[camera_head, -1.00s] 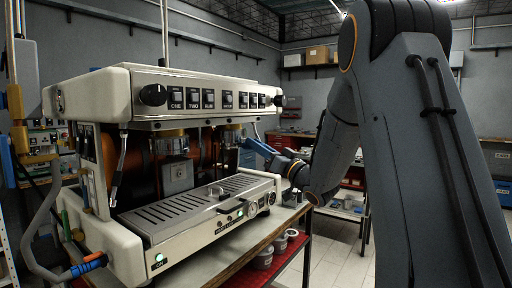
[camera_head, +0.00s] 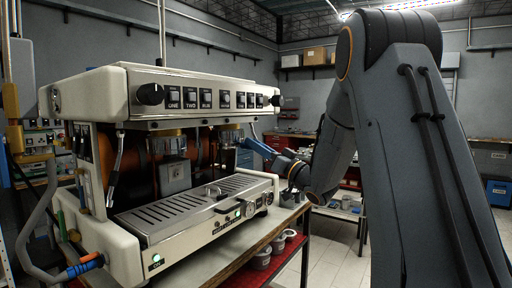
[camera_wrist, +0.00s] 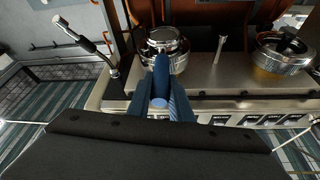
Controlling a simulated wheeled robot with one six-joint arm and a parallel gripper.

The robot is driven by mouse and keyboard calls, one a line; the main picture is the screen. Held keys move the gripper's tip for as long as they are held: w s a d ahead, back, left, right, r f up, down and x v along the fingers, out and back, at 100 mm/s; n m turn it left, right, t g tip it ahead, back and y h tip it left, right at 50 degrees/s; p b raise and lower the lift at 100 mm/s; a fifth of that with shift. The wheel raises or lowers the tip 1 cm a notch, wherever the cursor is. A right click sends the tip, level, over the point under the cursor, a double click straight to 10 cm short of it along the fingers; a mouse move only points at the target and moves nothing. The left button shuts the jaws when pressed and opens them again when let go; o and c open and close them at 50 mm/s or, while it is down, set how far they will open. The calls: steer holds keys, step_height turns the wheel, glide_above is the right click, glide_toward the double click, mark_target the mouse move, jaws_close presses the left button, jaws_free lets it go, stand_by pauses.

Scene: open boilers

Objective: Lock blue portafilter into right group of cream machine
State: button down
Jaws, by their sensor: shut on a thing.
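The cream machine (camera_head: 175,88) stands on a bench at the left of the head view. Its right group (camera_head: 231,133) hangs under the front panel. My gripper (camera_wrist: 160,104) is shut on the handle of the blue portafilter (camera_wrist: 161,72). The portafilter's metal head lies at the right group's ring (camera_wrist: 178,63) in the wrist view and overlaps it. I cannot tell whether it is seated or just below. In the head view the gripper's blue end (camera_head: 258,147) reaches the group from the right; handle and fingers blend there.
The left group (camera_wrist: 283,62) shows in the wrist view. A steam wand (camera_wrist: 85,38) stands to the side of the right group there. The drip tray (camera_head: 180,208) lies below the groups. Small containers (camera_head: 262,258) sit under the bench top. Floor is free at the right.

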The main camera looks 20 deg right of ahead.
steer(key=shift+r, duration=0.2)
steer(key=c, duration=1.5)
jaws_free()
steer(key=shift+f, duration=0.1)
steer(key=shift+s+d+f, duration=0.1)
steer(key=shift+s, duration=0.05)
steer(key=shift+v, duration=2.35)
steer(key=shift+d, duration=0.1)
